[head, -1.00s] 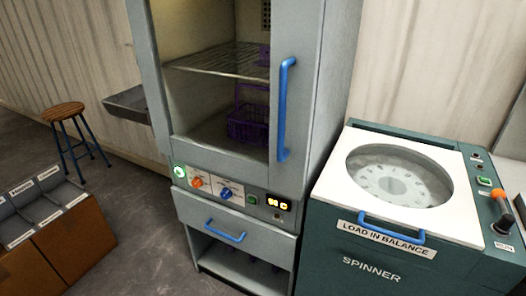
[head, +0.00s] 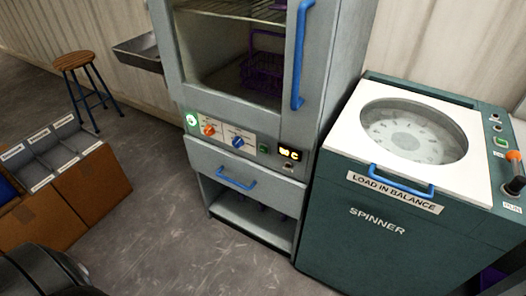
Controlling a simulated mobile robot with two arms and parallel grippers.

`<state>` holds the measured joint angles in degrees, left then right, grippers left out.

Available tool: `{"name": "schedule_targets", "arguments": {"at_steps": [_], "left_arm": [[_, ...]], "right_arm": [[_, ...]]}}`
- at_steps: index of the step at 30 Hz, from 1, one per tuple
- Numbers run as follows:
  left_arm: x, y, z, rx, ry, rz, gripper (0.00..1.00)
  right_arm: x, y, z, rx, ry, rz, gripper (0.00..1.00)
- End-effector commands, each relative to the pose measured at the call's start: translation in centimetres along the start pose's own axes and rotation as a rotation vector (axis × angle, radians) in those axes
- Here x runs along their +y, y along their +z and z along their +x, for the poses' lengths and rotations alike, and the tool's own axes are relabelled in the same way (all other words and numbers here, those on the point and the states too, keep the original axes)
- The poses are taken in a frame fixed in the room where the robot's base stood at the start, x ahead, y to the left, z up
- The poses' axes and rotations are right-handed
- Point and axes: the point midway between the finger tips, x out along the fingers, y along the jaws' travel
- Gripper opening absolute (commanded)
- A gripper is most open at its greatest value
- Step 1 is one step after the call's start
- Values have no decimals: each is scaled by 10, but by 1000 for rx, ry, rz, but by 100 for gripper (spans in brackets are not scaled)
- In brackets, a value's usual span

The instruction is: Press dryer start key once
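The dryer is a grey cabinet (head: 338,100) with a blue-handled glass door, which looks shut. Its control strip (head: 222,147) carries a round green button (head: 192,120) with a bright surround at the left end. A small dark green square button (head: 263,148) is right of the knobs, beside a lit amber display (head: 289,154). The lettering is too small to tell which button is the start key. Neither gripper is in view.
A green spinner (head: 370,245) with a round window stands right of the dryer. A drawer with a blue handle (head: 236,179) is below the controls. A wooden stool (head: 73,61) and brown boxes (head: 75,190) are at left. Grey floor (head: 170,225) in front is clear.

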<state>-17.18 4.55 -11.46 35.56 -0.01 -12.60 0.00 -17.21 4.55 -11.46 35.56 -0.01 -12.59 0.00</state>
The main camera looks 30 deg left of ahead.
Motion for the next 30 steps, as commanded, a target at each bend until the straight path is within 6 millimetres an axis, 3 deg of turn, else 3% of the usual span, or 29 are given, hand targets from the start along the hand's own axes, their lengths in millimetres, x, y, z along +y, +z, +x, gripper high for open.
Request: {"name": "schedule_targets", "arguments": {"at_steps": [1,3,30], "left_arm": [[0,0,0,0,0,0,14],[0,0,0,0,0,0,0],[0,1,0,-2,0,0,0]], "right_arm": [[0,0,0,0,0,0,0],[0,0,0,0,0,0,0],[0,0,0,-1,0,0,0]]}}
